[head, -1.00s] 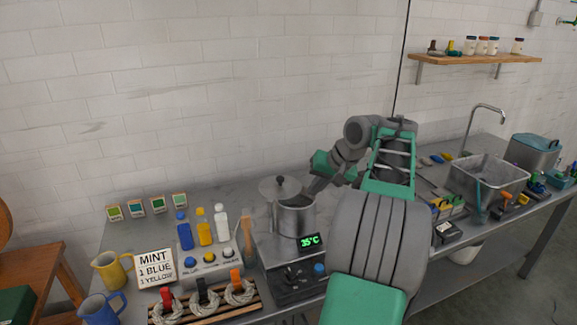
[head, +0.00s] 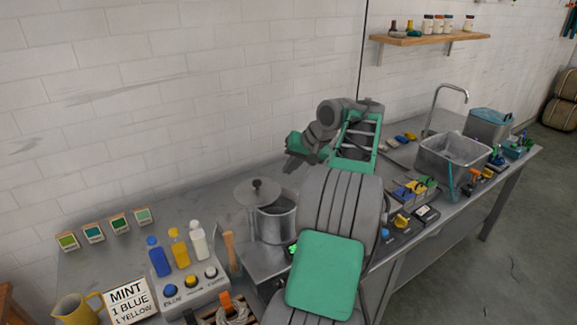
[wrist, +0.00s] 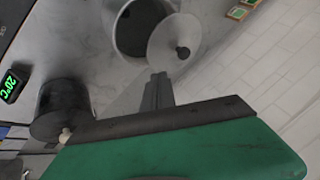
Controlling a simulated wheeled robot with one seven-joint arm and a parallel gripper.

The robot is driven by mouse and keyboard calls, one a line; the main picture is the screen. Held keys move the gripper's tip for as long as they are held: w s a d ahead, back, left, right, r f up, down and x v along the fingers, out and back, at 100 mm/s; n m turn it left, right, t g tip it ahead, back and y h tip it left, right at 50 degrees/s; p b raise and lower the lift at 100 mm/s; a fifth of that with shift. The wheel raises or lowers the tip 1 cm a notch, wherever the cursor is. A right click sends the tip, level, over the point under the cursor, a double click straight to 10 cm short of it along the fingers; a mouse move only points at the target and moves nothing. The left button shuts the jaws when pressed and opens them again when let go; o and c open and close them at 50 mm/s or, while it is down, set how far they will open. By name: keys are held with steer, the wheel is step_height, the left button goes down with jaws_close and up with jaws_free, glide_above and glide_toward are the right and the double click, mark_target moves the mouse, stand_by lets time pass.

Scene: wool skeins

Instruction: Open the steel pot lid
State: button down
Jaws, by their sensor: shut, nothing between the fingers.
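The steel pot (head: 276,226) stands on the bench left of my arm, its dark inside showing from above. The steel pot lid (head: 243,194), a grey disc with a dark knob, is off the opening, at the pot's left side. In the wrist view the lid (wrist: 165,43) lies beside the open pot (wrist: 117,32), its edge next to the rim. My gripper (head: 292,163) is above and behind the pot, apart from lid and pot. In the wrist view its fingers (wrist: 158,88) are together and empty.
A dark lidded pot (wrist: 62,97) with a pale knob stands by a green 20°C display (wrist: 11,86). Blue, yellow and white bottles (head: 178,248) and a wooden handle (head: 230,252) stand left of the pot. A steel bin (head: 452,158) and tap (head: 437,110) are at right.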

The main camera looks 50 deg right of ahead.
glide_toward(268, 191)
step_height(268, 191, down, 2)
steer(key=w+d, duration=0.2)
steer(key=w+a, duration=0.1)
steer(key=w+a+f, duration=0.1)
steer(key=w, duration=0.1)
steer(key=shift+w, duration=0.15)
steer(key=shift+w+a+p, duration=0.1)
steer(key=shift+p, duration=0.2)
